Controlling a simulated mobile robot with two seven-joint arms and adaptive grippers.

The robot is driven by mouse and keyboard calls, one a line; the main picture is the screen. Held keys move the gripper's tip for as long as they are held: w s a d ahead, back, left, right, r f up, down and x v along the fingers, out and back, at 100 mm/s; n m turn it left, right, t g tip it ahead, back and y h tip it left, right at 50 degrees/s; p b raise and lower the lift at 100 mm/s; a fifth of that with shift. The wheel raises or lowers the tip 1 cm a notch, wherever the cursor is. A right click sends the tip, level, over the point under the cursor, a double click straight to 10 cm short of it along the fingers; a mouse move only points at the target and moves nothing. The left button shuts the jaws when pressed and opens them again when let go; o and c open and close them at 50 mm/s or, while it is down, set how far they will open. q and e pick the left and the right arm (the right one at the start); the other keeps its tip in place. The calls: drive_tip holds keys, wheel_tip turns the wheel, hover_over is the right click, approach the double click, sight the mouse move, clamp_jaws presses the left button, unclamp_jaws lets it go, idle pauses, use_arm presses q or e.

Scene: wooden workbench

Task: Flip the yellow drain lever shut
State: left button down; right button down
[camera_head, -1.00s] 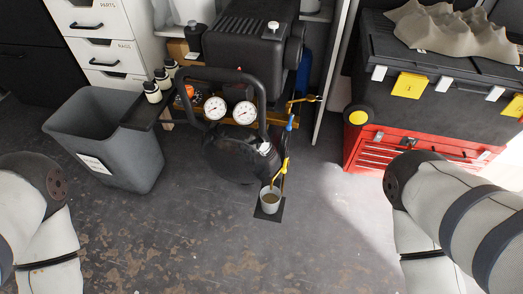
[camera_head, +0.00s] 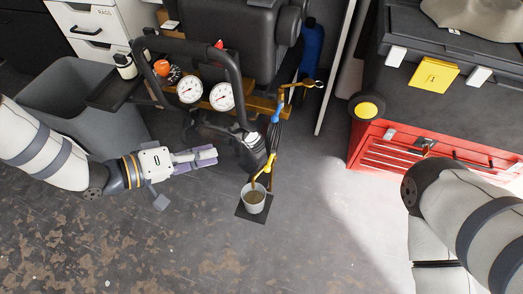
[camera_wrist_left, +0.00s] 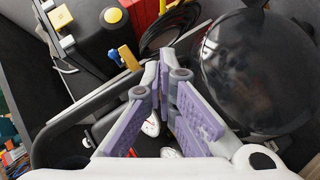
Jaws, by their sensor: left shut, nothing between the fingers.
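The yellow drain lever (camera_head: 269,164) is a slim yellow piece at the lower end of the compressor's drain, just above a small cup (camera_head: 254,198). In the left wrist view a yellow lever-like piece (camera_wrist_left: 128,58) shows beyond and left of the fingers, beside a blue part. My left gripper (camera_head: 213,155) is shut and empty, left of the lever and apart from it, pointing right. Its purple-padded fingers (camera_wrist_left: 165,72) meet in the wrist view. My right gripper is out of view; only part of that arm shows.
The black compressor (camera_head: 243,45) has a bent handle bar and two gauges (camera_head: 221,96) just above my left gripper. A grey bin (camera_head: 68,84) stands behind my left arm. A red tool chest (camera_head: 385,155) stands at right. The floor in front is clear.

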use_arm(q)
drive_tip(key=shift+s+a, duration=0.1)
drive_tip(key=shift+a, duration=0.05)
drive_tip(key=b, duration=0.3)
approach(273, 152)
drive_tip(key=w+x, duration=0.1)
drive_tip(key=x, duration=0.3)
drive_tip(key=shift+s, duration=0.35)
drive_tip(key=shift+s+d, duration=0.1)
drive_tip(key=shift+d, duration=0.15)
drive_tip(key=shift+n+t+y, duration=0.3)
drive_tip(key=shift+n, duration=0.1)
